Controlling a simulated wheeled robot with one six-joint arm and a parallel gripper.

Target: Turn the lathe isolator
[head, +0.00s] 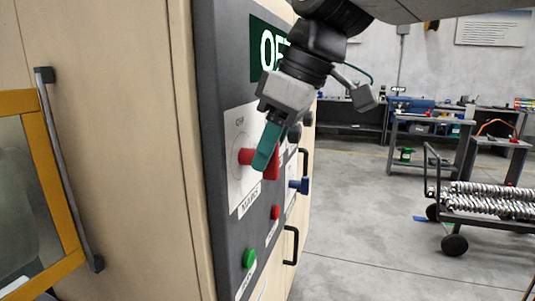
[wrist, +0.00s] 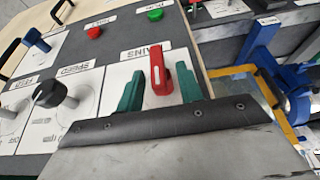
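The lathe isolator is a red rotary handle (head: 245,156) on a white plate marked MAINS (head: 240,190) on the dark control panel. In the wrist view the red handle (wrist: 159,72) stands roughly upright in the picture. My gripper (head: 265,160) is at the isolator, and its green fingers cover part of the handle in the head view. In the wrist view my gripper (wrist: 160,88) is open, with one green finger on each side of the handle and a visible gap on both sides. Whether the handle lies fully between the fingertips in depth is hard to tell.
A green button (head: 249,258), a red button (head: 275,212) and a blue knob (head: 300,185) are on the same panel. A black speed knob (wrist: 49,93) shows beside the isolator. Open floor (head: 370,220) lies right.

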